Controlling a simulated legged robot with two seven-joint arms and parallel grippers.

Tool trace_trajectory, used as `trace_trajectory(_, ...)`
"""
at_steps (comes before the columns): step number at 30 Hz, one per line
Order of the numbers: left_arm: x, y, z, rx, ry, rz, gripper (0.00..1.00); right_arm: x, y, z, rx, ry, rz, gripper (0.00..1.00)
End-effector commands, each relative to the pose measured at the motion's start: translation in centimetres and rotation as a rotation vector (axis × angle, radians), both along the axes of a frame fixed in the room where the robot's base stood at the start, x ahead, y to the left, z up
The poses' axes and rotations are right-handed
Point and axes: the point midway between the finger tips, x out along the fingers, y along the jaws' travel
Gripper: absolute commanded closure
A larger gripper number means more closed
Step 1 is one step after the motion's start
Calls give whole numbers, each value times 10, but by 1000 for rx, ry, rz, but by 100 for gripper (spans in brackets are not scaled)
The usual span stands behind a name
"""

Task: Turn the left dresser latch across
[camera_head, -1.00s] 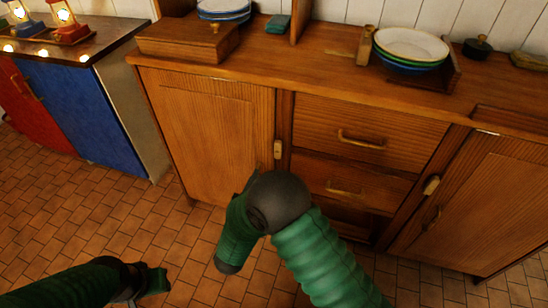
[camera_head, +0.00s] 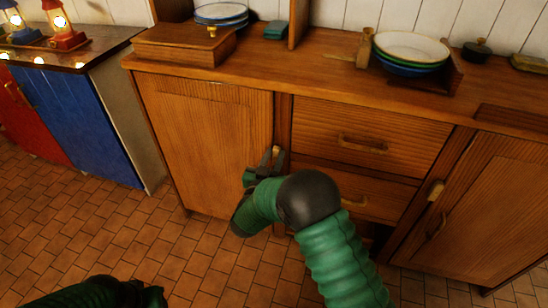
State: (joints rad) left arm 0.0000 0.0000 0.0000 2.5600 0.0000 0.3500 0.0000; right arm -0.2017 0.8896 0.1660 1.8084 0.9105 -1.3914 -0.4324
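The left dresser latch (camera_head: 276,151) is a small pale upright piece on the post at the right edge of the left dresser door (camera_head: 205,135). The door is closed. My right gripper (camera_head: 274,158) is at this latch, its two dark fingers apart, one on each side of it; whether they touch it I cannot tell. The fingers hide the latch's lower part. My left gripper (camera_head: 152,297) is low at the bottom edge, dark and partly cut off, far from the dresser, and its fingers cannot be made out.
The right dresser latch (camera_head: 436,190) sits beside the right door (camera_head: 480,205). Drawers with handles (camera_head: 362,144) lie between the doors. A wooden box (camera_head: 185,45) and stacked bowls (camera_head: 411,48) stand on top. Blue cabinet (camera_head: 82,120) at left; tiled floor (camera_head: 150,240) is clear.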

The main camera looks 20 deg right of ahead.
Motion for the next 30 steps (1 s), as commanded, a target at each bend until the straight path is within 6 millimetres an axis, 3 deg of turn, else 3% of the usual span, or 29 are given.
trace_trajectory(1, 0, 0, 0, 0, 0, 0, 66, 0, 0, 0, 0, 0, 0, 81)
trace_trajectory(6, 0, 0, 0, 0, 0, 0, 66, 0, 0, 0, 1, 1, 0, 100)
trace_trajectory(20, 0, 0, 0, 0, 0, 0, 66, -1, 0, -1, 40, -26, 1, 100)
trace_trajectory(30, 0, 0, -1, 0, 0, 0, 66, -3, -4, -2, 231, -153, 0, 100)
